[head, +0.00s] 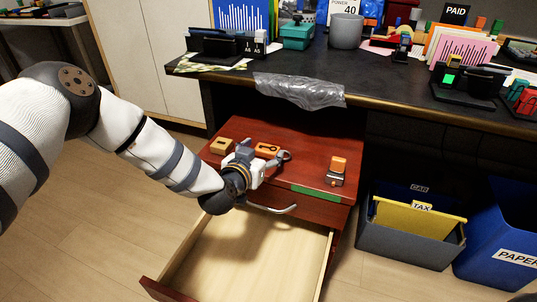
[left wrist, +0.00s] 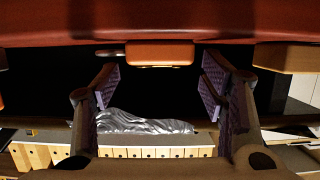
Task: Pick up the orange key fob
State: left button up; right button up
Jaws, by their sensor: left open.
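The orange key fob (head: 267,150) lies on the red wooden cabinet top, with a dark key mark on its face. My left gripper (head: 262,160) is just in front of it, low over the cabinet's front part, and hides some of it. In the left wrist view, which is upside down, the fob (left wrist: 160,53) shows between and beyond the two open fingers (left wrist: 158,88), with a small grey part at its left end. The fingers hold nothing. I cannot tell whether they touch the cabinet top. My right gripper is not in view.
A tan block (head: 221,146) lies left of the fob, and an orange and grey item (head: 337,168) stands to the right. An open, empty drawer (head: 240,262) juts out below. The dark desk (head: 380,88) with crumpled plastic (head: 300,90) overhangs behind. Bins (head: 405,240) stand at right.

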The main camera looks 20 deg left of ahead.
pick_arm(q)
jog(key=shift+x, duration=0.9)
jog(key=shift+s, duration=0.1)
jog(key=c, duration=0.9)
